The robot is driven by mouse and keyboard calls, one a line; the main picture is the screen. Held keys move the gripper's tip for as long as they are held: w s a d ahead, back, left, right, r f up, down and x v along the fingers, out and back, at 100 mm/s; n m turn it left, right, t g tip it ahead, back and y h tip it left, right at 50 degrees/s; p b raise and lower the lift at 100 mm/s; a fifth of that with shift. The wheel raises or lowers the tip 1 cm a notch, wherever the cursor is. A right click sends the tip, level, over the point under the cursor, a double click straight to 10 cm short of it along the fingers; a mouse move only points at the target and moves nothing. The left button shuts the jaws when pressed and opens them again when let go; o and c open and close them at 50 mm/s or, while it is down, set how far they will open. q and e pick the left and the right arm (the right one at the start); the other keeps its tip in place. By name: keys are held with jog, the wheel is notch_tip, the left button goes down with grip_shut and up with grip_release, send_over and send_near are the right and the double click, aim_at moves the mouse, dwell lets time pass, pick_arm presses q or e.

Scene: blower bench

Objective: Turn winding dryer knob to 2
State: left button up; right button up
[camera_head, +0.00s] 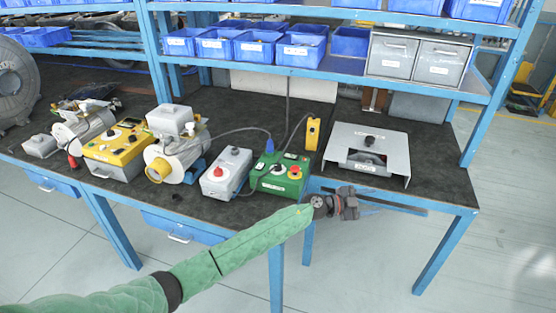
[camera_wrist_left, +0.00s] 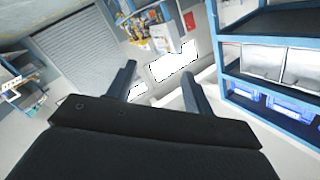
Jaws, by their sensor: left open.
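Several control boxes stand along the dark bench top in the head view, and I cannot tell which one is the winding dryer. A green box (camera_head: 280,175) carries a red button, a small display and other controls. A grey box (camera_head: 226,172) with a red button and a dark knob stands left of it. A yellow-topped box (camera_head: 118,145) with a dark knob is further left. My left gripper (camera_head: 385,206) is at the bench's front edge, right of the green box, open and empty. Its spread fingers also show in the left wrist view (camera_wrist_left: 158,74). My right gripper is not in view.
A silver housing (camera_head: 367,152) stands on the right of the bench (camera_head: 440,172). A yellow pendant (camera_head: 312,134) stands behind the green box. Motors (camera_head: 182,160) stand among the boxes on the left. A shelf with blue bins (camera_head: 257,50) overhangs the back. Floor in front is clear.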

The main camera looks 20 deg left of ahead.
pick_arm(q)
jog(key=w+a+f+m+g+y+p, duration=0.2)
jog(key=w+a+g+y, duration=0.2)
jog(key=w+a, duration=0.15)
notch_tip(320, 180, up, 6)
jog(key=n+g+y+p, duration=0.2)
jog(key=n+g+y, duration=0.15)
jog(key=y, duration=0.75)
send_over(278, 165)
jog(key=shift+d+r, duration=0.1)
jog(key=shift+d, duration=0.15)
jog(key=shift+a+y, duration=0.3)
jog(key=shift+a, duration=0.05)
jog(key=shift+f+p, duration=1.9)
jog(key=shift+f, duration=1.85)
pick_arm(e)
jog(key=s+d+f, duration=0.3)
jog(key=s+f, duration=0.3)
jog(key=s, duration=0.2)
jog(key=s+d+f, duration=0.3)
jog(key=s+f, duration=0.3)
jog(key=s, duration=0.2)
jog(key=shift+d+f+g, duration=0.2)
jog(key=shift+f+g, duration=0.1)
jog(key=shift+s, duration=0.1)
pick_arm(q)
jog(key=shift+w, duration=0.1)
jog(key=c, duration=1)
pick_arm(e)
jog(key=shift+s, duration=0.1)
